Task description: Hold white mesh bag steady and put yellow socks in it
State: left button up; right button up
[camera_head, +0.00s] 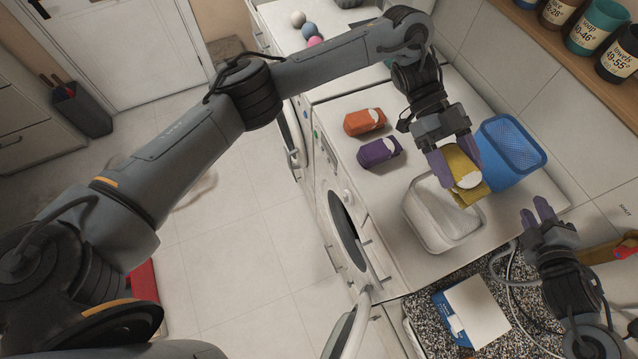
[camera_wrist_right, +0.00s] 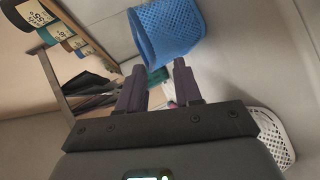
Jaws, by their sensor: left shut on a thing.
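The yellow socks (camera_head: 470,196), a rolled bundle with a white label, are held in my left gripper (camera_head: 458,170) above the machine top. They are over the far right rim of a white, open-topped mesh container (camera_head: 420,225). This is the only white mesh holder I see, and it looks more like a stiff basket than a bag. Its perforated side also shows at the right edge of the right wrist view (camera_wrist_right: 282,138). My right gripper (camera_head: 537,212) is open and empty, right of the white container and apart from it. Its fingers (camera_wrist_right: 158,70) show a gap between them.
A blue mesh basket (camera_head: 515,150) stands behind the socks, against the wall. Orange socks (camera_head: 365,122) and purple socks (camera_head: 379,152) lie left on the machine top. A speckled counter (camera_head: 420,325) with a white and blue box (camera_head: 475,312) is in front. Labelled jars (camera_head: 605,25) line a shelf.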

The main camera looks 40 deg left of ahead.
jog(key=w+d+r+n+y, duration=0.1)
jog(key=w+d+r+n, duration=0.2)
jog(key=d+n, duration=0.1)
jog(key=r+n+g+h, duration=0.1)
jog(key=n+g+h, duration=0.4)
jog(key=g, duration=1.1)
send_over(465, 240)
jog(key=w+d, duration=0.2)
jog(key=shift+a+x, duration=0.15)
jog(key=shift+x, duration=1.8)
jog(key=shift+a+x, duration=0.1)
jog(key=shift+x, duration=1.9)
jog(key=shift+w, duration=0.1)
